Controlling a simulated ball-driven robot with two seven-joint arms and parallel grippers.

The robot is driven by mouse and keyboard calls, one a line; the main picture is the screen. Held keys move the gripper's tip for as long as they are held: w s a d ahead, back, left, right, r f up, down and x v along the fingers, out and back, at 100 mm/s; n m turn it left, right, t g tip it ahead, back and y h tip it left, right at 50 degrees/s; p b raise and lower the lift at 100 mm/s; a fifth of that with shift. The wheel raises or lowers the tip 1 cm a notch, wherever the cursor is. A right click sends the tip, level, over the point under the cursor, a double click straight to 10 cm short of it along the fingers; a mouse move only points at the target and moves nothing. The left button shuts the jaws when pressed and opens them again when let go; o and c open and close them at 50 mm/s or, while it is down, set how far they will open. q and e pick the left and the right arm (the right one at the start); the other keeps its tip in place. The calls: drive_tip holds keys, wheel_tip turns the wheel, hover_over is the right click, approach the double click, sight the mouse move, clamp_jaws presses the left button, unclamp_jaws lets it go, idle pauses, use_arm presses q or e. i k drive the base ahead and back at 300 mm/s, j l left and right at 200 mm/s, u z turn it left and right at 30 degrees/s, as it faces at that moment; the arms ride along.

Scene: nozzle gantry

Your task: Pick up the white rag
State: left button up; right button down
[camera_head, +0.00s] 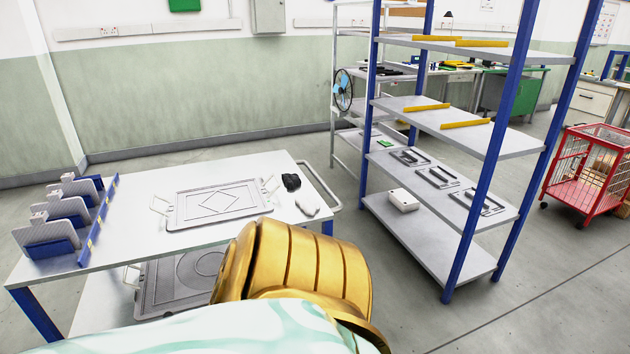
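A small crumpled pale item (308,208), which looks like the white rag, lies on the right end of the white table (130,215). A crumpled black item (291,182) lies just behind it. A grey tray (218,206) with a diamond mark and raised handles lies to their left. Neither gripper shows in this view. A large gold and pale green part of my own body fills the bottom middle and hides the front right of the table.
A shelf rack with blue posts (485,190) stands right of the table, holding yellow bars, small trays and a white box (403,199). Blue holders with grey plates (55,235) stand at the table's left end. A red cage cart (590,172) stands far right. Floor between is clear.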

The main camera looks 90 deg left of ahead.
sight(309, 206)
drive_tip(key=u, duration=2.75)
drive_tip(key=z, duration=4.15)
drive_tip(key=u, duration=4.15)
